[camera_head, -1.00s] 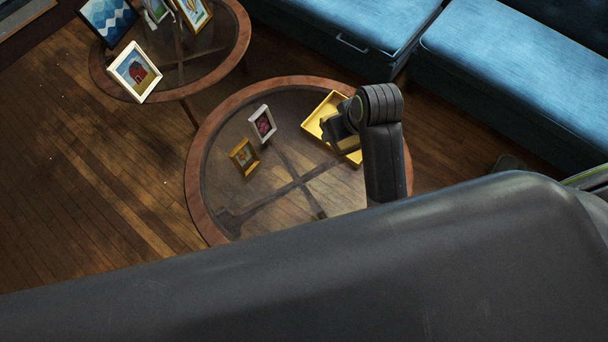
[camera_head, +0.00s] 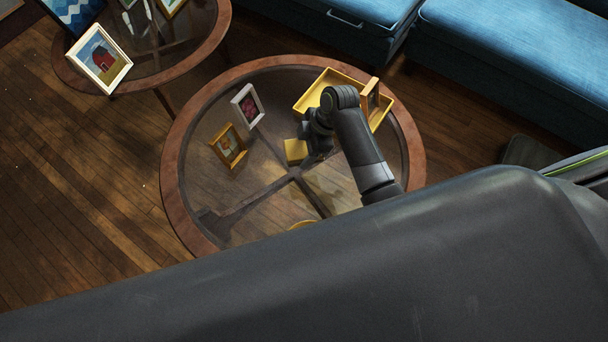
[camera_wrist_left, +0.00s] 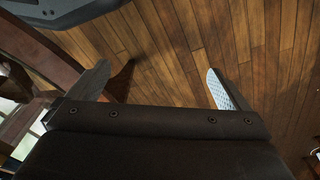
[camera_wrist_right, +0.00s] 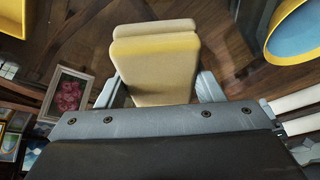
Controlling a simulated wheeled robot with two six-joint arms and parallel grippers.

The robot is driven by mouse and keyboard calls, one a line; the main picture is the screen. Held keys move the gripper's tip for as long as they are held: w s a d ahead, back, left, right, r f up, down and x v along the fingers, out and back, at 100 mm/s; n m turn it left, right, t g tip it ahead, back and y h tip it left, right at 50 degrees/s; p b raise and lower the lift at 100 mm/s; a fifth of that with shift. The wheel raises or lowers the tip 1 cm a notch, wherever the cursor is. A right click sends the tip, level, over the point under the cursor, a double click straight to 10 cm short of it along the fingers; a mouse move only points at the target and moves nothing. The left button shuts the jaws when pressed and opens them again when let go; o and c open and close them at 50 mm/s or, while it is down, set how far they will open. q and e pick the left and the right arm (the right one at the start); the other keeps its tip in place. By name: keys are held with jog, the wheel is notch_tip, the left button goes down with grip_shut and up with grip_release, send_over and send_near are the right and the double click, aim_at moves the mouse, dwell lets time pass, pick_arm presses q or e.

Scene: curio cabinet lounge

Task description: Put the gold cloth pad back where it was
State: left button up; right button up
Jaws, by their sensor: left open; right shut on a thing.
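The gold cloth pad (camera_head: 295,151) is a small yellow block held above the round glass table (camera_head: 177,165). My right gripper (camera_head: 309,149) is shut on it. In the right wrist view the pad (camera_wrist_right: 155,62) stands out between the two fingers of the right gripper (camera_wrist_right: 160,88). The yellow tray (camera_head: 309,97) lies on the table's far side, to the right of the pad. My left gripper (camera_wrist_left: 160,82) is open and empty over the wooden floor. It does not show in the head view.
A white frame with a pink picture (camera_head: 247,106) and a gold frame (camera_head: 228,146) stand left of the pad. An orange-brown frame (camera_head: 371,97) stands at the tray. A yellow bowl with blue inside (camera_wrist_right: 297,32) is nearby.

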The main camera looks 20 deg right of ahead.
aim_at(300, 172)
notch_tip(300, 172, down, 10)
jog(key=b, duration=0.3)
jog(key=shift+f+b, duration=0.15)
jog(key=shift+b, duration=0.25)
jog(key=shift+f, duration=0.15)
pick_arm(q)
jog(key=r, duration=0.1)
jog(key=w+r+t, duration=0.1)
jog(key=w+d+r+t, duration=0.1)
jog(key=r, duration=0.1)
jog(key=shift+d+h, duration=0.1)
jog(key=shift+h, duration=0.3)
pick_arm(e)
jog(key=shift+f, duration=0.1)
jog(key=o, duration=1.4)
pick_arm(q)
jog(key=shift+w, duration=0.1)
